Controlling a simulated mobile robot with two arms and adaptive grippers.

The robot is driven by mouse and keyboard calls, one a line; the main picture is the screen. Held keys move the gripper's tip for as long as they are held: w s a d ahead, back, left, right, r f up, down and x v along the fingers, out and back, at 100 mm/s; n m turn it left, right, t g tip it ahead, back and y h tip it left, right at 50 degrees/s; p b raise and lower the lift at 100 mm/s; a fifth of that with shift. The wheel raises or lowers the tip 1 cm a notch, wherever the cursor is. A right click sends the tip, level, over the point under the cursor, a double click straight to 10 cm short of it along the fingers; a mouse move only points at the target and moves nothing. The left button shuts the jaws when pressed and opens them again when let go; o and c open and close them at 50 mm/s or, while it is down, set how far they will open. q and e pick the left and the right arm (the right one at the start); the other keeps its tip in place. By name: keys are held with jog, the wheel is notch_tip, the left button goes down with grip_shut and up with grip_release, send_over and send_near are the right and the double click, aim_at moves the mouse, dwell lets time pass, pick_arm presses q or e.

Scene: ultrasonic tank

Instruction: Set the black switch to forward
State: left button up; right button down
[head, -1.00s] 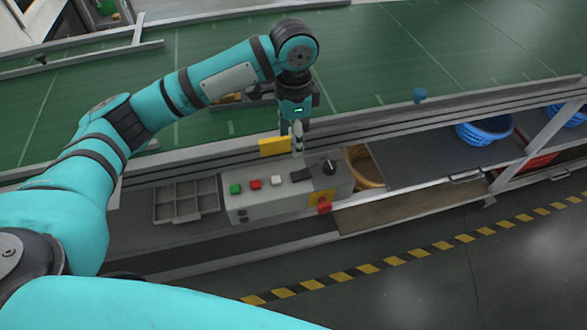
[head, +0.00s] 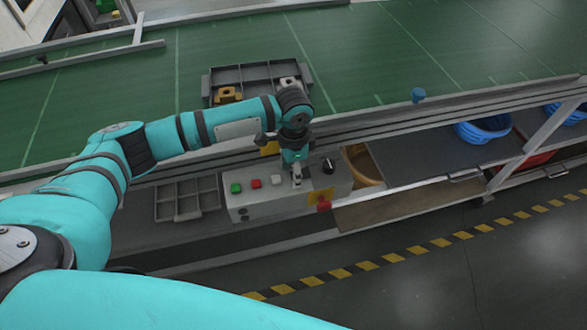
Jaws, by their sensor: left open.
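The control box (head: 262,208) stands on the shelf below the green conveyor. The black switch (head: 329,166), a round knob with a light mark, sits upright near the right end of its top. Its exact setting is too small to tell. My left gripper (head: 297,181) points down over the box top, just left of the black switch and apart from it. It is open with nothing seen between the fingers. It hides part of the box top, where a dark patch showed earlier. My right gripper is not in view.
Green (head: 236,188), red (head: 256,183) and white (head: 276,179) buttons line the box top. A red knob on a yellow plate (head: 323,197) is on its front. A grey divided tray (head: 187,200) lies left; another tray (head: 257,76) is on the conveyor.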

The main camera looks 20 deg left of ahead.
pick_arm(q)
grip_shut()
jog(key=p, duration=0.1)
jog(key=r+y+p, duration=0.1)
jog(key=p, duration=0.1)
jog(key=shift+w+d+g, duration=0.1)
jog(key=shift+d+g, duration=0.15)
jog(key=shift+g, duration=0.15)
jog(key=shift+w+d+y+p, duration=0.1)
jog(key=shift+y+p, duration=0.3)
jog(key=shift+p, duration=0.2)
jog(key=shift+f+g+y, duration=0.2)
jog(key=shift+g+y, duration=0.3)
jog(key=shift+g, duration=0.1)
grip_release()
jog(key=v, duration=1.2)
